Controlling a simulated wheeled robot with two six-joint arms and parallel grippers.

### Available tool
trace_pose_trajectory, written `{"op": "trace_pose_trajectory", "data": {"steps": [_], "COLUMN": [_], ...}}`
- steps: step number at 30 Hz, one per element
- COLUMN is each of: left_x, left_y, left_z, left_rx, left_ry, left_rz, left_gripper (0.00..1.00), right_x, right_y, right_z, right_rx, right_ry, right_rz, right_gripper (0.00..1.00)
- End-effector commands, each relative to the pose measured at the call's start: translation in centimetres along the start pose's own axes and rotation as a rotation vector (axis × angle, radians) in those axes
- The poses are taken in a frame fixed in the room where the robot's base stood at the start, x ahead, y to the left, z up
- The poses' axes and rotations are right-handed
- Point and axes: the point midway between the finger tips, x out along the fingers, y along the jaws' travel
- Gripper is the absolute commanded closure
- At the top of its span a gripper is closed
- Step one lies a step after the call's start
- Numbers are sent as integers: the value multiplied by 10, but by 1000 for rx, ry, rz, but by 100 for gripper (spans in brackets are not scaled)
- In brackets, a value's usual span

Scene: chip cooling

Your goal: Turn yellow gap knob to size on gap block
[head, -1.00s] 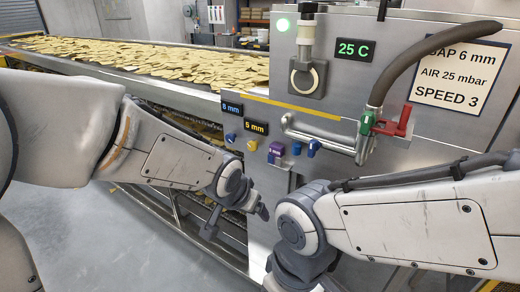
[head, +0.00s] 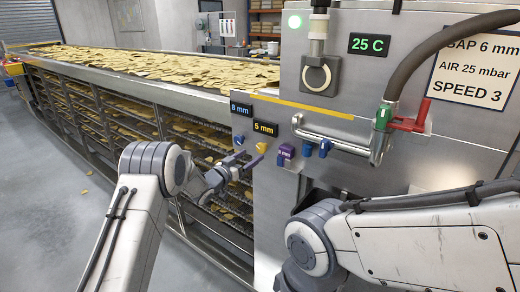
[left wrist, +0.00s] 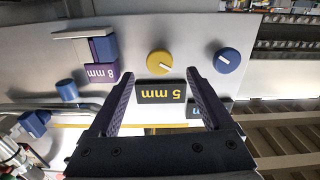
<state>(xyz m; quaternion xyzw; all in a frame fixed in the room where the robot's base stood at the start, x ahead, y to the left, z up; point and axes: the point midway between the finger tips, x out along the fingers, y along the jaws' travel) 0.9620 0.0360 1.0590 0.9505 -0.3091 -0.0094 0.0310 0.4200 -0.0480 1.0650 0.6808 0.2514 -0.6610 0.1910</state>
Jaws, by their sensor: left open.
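The yellow gap knob (head: 262,147) is on the machine's steel front, by the dark display reading 5 mm (head: 265,129). In the left wrist view the knob (left wrist: 159,63) shows a white pointer mark, with the 5 mm display (left wrist: 162,93) upside down below it. The purple gap block (head: 285,151) sits right of the knob; in the left wrist view its label (left wrist: 101,73) seems to read 8 mm. My left gripper (head: 240,167) is open and empty, in front of the panel. Its fingers (left wrist: 160,84) frame the knob from a distance, not touching it. My right gripper is hidden.
A blue knob (head: 239,139) is beside the yellow one, under a second display (head: 241,109). A bent pipe handle (head: 335,138) and red lever (head: 412,119) stick out on the right. A sign (head: 473,70) hangs there. The chip conveyor (head: 170,75) runs off left.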

Motion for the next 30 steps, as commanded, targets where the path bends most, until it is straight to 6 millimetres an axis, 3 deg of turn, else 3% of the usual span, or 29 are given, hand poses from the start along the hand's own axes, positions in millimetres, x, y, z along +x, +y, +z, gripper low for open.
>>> {"op": "trace_pose_trajectory", "data": {"steps": [6, 12, 26, 27, 30], "left_x": [38, 59, 68, 68, 68], "left_y": [2, 1, 1, 1, 1], "left_z": [-2, -1, 0, 0, 0], "left_rx": [0, 0, -1, -1, -1], "left_ry": [1, 0, -2, -1, -1], "left_rz": [2, 1, 0, -1, -1], "left_gripper": [16, 16, 16, 20, 58], "right_x": [-12, -16, -17, -17, -17], "right_y": [-1, -1, -1, -1, -1], "right_z": [-1, -1, -1, -1, -1], "right_rx": [0, 0, 0, 0, 0], "right_ry": [0, 0, 0, 0, 0], "right_rz": [0, 0, 0, 0, 0], "right_gripper": [1, 1, 1, 1, 1]}}
